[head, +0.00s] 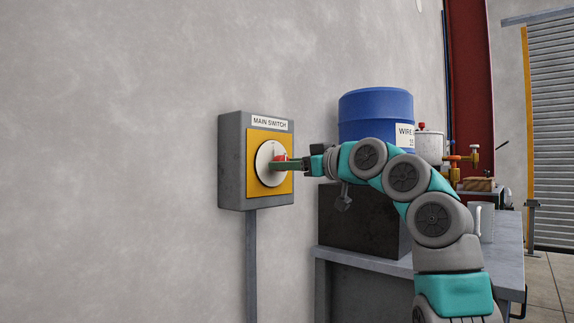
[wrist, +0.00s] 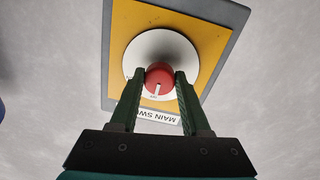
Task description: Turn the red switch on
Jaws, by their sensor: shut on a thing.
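The red switch (wrist: 160,77) is a round knob with a white mark, on a white disc (wrist: 140,52) and a yellow plate (head: 257,187). These sit on a grey box (head: 231,165) labelled "MAIN SWITCH" on the wall. In the wrist view the picture is turned, with the label below the knob. The red switch also shows in the head view (head: 281,158), partly hidden by my gripper (head: 284,164). My gripper's two green fingers (wrist: 158,82) are shut on the knob, one on each side. The switch's exact setting is too small to read.
A blue drum (head: 375,112) stands on a black box (head: 350,218) on a grey table (head: 345,258) right of the switch. A red and white canister (head: 429,144) stands behind my arm. A conduit (head: 252,265) runs down below the switch box. The wall left of it is clear.

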